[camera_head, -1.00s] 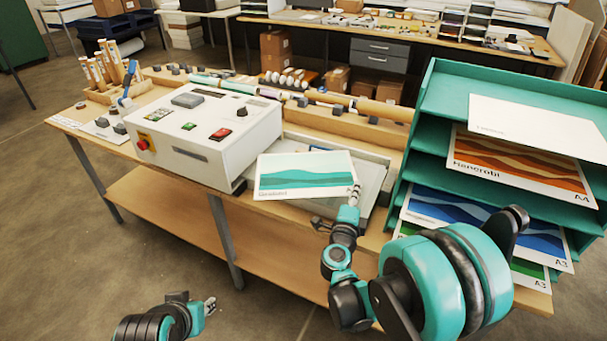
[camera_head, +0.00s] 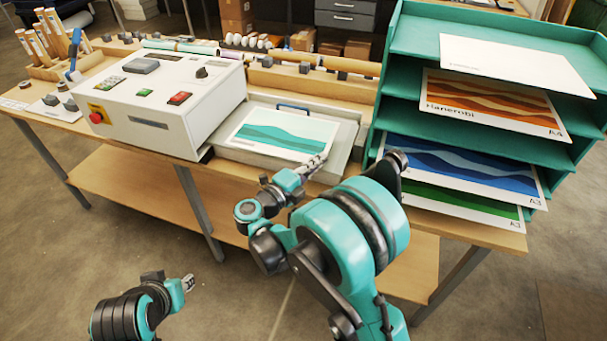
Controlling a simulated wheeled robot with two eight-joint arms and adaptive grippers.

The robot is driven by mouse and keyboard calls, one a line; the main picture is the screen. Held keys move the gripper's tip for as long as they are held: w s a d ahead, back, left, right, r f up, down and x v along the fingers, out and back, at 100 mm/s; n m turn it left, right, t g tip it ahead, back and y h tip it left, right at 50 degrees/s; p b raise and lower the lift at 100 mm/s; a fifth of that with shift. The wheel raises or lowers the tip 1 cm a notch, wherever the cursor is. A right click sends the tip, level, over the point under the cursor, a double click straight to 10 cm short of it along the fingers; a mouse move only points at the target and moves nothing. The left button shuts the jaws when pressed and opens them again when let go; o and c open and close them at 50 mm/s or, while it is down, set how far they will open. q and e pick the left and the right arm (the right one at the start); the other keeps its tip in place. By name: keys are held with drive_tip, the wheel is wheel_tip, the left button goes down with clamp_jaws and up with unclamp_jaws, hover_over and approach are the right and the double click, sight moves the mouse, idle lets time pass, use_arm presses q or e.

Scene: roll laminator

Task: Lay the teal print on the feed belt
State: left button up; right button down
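The teal print (camera_head: 283,132), a white sheet with teal waves, lies about flat over the grey feed belt (camera_head: 345,137) on the right of the white laminator (camera_head: 165,98). My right gripper (camera_head: 320,160) is at the print's near right corner, its fingers touching or overlapping that corner. They are too small to tell whether they still pinch the sheet. My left gripper (camera_head: 189,282) is low at the front left, over the floor and away from the table. It holds nothing visible, and its finger gap cannot be made out.
A teal shelf rack (camera_head: 393,110) stands right of the belt with a white sheet (camera_head: 515,62), an orange print (camera_head: 490,103), a blue print (camera_head: 465,168) and a green print (camera_head: 470,205). Rolls lie behind the laminator. My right forearm passes over the table's front edge.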

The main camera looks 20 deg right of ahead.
drive_tip(key=a+f+b, duration=0.1)
drive_tip(key=f, duration=0.1)
drive_tip(key=w+a+f+b, duration=0.1)
drive_tip(key=f, duration=0.1)
drive_tip(key=w+f+b, duration=0.1)
drive_tip(key=f, duration=0.1)
drive_tip(key=shift+w+a+f, duration=0.25)
drive_tip(key=shift+a, duration=0.15)
drive_tip(key=shift+r, duration=0.1)
drive_tip(key=shift+f, duration=0.2)
drive_tip(key=c, duration=1.7)
unclamp_jaws()
drive_tip(key=shift+r, duration=0.1)
